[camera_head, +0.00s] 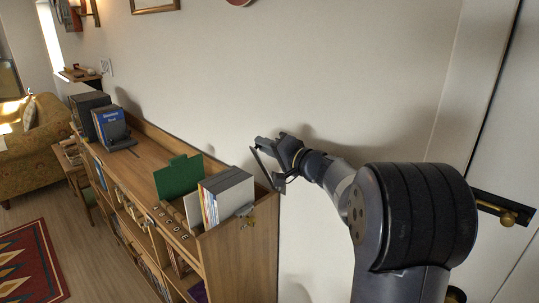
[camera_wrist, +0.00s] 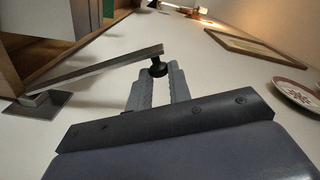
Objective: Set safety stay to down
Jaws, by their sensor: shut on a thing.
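The safety stay (camera_wrist: 95,72) is a thin grey metal bar. In the wrist view it runs from a dark square plate (camera_wrist: 40,106) at the left to a black knob (camera_wrist: 158,69). In the head view the stay (camera_head: 263,167) stands tilted, rising up and left from the near wall-side corner of the shelf. My gripper (camera_head: 262,146) is at its upper end, near the wall. In the wrist view my gripper (camera_wrist: 160,78) is shut on the knob, with a ribbed finger on either side. The fingers partly hide the knob's lower part.
The wooden shelf (camera_head: 240,262) holds a green divider (camera_head: 178,177), several upright cases (camera_head: 228,194) and blue-covered cases (camera_head: 110,125) farther back. The wall (camera_head: 330,60) runs close behind. A door with a brass knob (camera_head: 507,219) is at the right. Open floor lies left of the shelf.

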